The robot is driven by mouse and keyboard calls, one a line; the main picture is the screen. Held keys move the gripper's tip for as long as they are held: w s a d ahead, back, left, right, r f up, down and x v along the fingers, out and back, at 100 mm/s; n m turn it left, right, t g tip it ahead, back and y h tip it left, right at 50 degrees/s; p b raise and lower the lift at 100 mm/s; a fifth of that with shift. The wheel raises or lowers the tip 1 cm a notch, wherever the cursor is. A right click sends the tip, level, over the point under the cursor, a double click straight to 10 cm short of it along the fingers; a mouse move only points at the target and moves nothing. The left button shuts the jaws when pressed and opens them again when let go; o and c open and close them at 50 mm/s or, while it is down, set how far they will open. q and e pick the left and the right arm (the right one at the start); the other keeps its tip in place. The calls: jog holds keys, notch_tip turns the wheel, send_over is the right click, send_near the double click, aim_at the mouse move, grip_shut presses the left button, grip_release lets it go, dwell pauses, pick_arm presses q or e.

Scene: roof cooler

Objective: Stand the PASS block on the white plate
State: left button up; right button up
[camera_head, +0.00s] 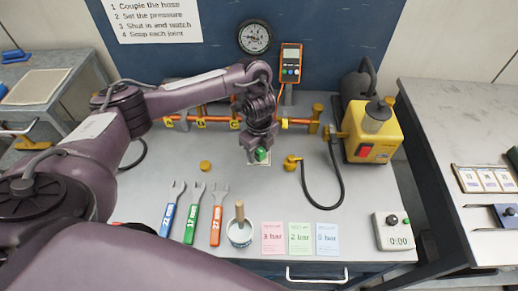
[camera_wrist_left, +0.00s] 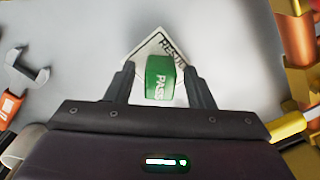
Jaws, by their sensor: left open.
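The green PASS block (camera_wrist_left: 161,77) stands on the white plate (camera_wrist_left: 143,52), which is marked with dark lettering and lies on the bench. In the head view the block (camera_head: 261,154) shows just below my left gripper (camera_head: 258,150), and a corner of the plate (camera_head: 265,162) shows around it. In the left wrist view my left gripper (camera_wrist_left: 160,85) is open, with one finger on each side of the block and gaps between. The block's underside is hidden, so I cannot tell its exact contact with the plate. My right gripper is not in view.
An orange pipe (camera_head: 298,122) with brass fittings runs behind the plate. A yellow pump (camera_head: 373,130) with a black hose stands at right. Three wrenches (camera_head: 192,212), a pot with a brush (camera_head: 239,232) and coloured cards (camera_head: 299,238) lie at the front.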

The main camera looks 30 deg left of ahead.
aim_at(259, 150)
pick_arm(q)
notch_tip(259, 150, up, 12)
jog(key=p, duration=0.4)
jog(key=shift+r, duration=0.2)
jog(key=shift+f, duration=0.1)
